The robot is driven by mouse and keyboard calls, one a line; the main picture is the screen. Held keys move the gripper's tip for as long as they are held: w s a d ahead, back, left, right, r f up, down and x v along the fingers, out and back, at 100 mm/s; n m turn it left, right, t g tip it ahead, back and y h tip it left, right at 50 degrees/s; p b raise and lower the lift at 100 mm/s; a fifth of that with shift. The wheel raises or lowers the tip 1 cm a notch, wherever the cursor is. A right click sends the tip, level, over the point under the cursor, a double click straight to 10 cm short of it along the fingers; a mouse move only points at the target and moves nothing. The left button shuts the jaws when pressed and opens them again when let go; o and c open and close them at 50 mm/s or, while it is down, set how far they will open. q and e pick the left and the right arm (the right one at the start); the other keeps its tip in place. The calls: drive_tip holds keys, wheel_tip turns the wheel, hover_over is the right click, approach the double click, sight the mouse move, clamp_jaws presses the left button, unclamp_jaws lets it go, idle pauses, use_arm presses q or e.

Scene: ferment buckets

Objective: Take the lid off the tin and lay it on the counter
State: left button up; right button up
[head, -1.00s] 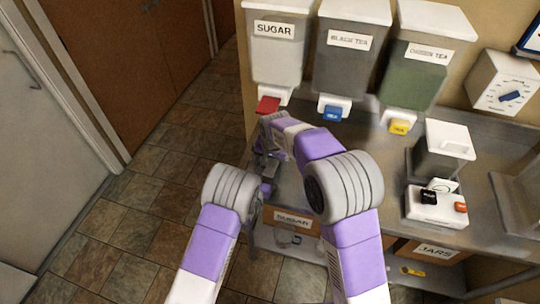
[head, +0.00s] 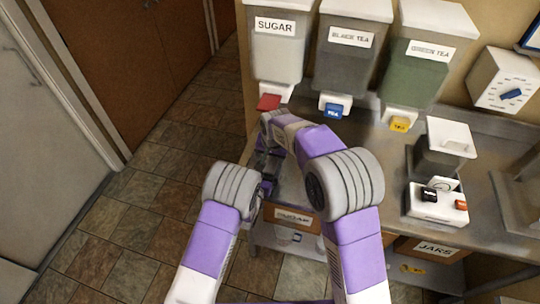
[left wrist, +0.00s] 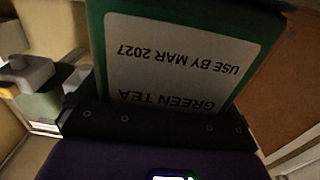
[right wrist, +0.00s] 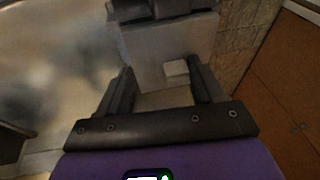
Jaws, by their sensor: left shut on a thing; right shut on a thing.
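The green tin (left wrist: 177,55) fills the middle of the left wrist view, its white label reading GREEN TEA, USE BY MAR 2027, upside down in the picture. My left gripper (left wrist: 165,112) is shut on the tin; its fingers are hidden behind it. In the right wrist view, a pale grey square lid (right wrist: 150,48) with a small light knob (right wrist: 176,68) lies beyond my right gripper (right wrist: 162,72), whose fingers stand on either side of the knob. The right gripper is shut on the lid. Whether lid and tin still touch is unclear. In the head view, my arms mostly hide both hands.
The metal counter (head: 375,165) has bare room right of my right arm. A white scale (head: 437,205) stands farther right. Sugar (head: 277,48), black tea (head: 350,65) and green tea (head: 422,75) dispensers hang above.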

sight(270, 161)
drive_tip(key=shift+r, duration=0.15)
drive_tip(key=shift+r, duration=1)
drive_tip(key=shift+r, duration=2)
use_arm(q)
drive_tip(key=o, duration=1.1)
drive_tip(key=shift+s, duration=0.1)
